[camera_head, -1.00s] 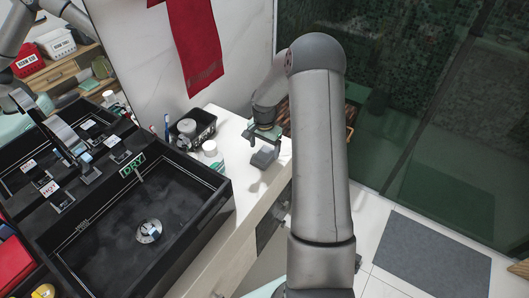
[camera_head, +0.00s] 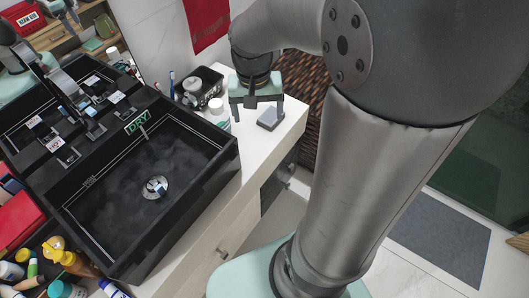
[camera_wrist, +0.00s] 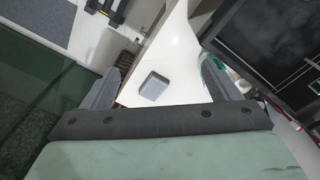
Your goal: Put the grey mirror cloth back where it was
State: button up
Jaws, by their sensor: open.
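A small grey folded block, which looks like the grey mirror cloth (camera_head: 270,118), lies on the white counter (camera_head: 255,151) near its right end. My gripper (camera_head: 257,110) is open and empty above the counter, slightly left of the cloth in the head view. In the wrist view the cloth (camera_wrist: 154,86) lies flat on the counter, between my two spread fingers (camera_wrist: 160,78) in the picture and apart from them.
A black sink (camera_head: 150,180) marked DRY stands left of the cloth. A black caddy (camera_head: 203,88) and a white-capped jar (camera_head: 217,108) stand behind it. A red towel (camera_head: 205,22) hangs on the wall. Several bottles (camera_head: 75,262) crowd the lower left.

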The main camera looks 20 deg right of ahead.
jog(key=s+a+n, duration=0.4)
jog(key=s, duration=0.9)
jog(key=shift+n+y, duration=0.3)
jog(key=shift+a, duration=0.1)
